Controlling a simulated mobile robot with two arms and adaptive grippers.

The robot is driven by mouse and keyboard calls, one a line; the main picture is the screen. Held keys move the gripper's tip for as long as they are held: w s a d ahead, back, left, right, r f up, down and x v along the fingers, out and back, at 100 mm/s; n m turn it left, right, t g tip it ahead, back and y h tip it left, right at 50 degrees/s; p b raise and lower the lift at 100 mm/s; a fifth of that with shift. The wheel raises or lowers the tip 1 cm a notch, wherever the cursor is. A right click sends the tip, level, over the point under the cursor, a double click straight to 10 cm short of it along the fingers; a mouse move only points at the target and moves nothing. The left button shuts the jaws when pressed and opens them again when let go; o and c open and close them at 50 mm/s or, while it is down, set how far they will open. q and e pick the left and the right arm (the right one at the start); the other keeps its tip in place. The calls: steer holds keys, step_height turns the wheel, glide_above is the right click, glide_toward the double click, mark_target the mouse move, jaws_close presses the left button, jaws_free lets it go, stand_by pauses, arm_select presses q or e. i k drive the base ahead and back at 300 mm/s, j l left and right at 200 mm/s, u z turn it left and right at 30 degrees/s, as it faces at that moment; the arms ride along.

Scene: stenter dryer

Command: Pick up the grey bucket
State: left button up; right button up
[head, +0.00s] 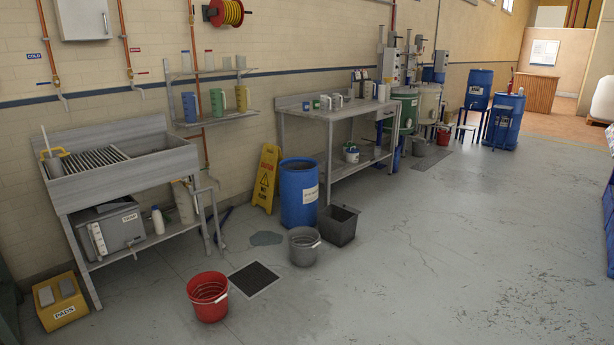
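A grey round bucket (303,247) with a handle at its rim stands upright on the floor near the middle of the head view. It is in front of a blue drum and just left of a dark square bin. Another greyish bucket (444,137) appears small, far back near the drums, beside a red one. Neither of my grippers shows in the head view, so nothing is seen holding the near grey bucket.
A red bucket (208,297) and a dark floor drain (254,279) lie in front. A blue drum (299,194), dark bin (338,225) and yellow floor sign (266,178) stand behind. A steel sink (120,165) is left. The floor to the right is open.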

mark_target(299, 237)
steer(key=i+j, duration=0.1)
steer(key=i, duration=3.15)
steer(key=l+z, duration=0.05)
steer(key=l, duration=0.05)
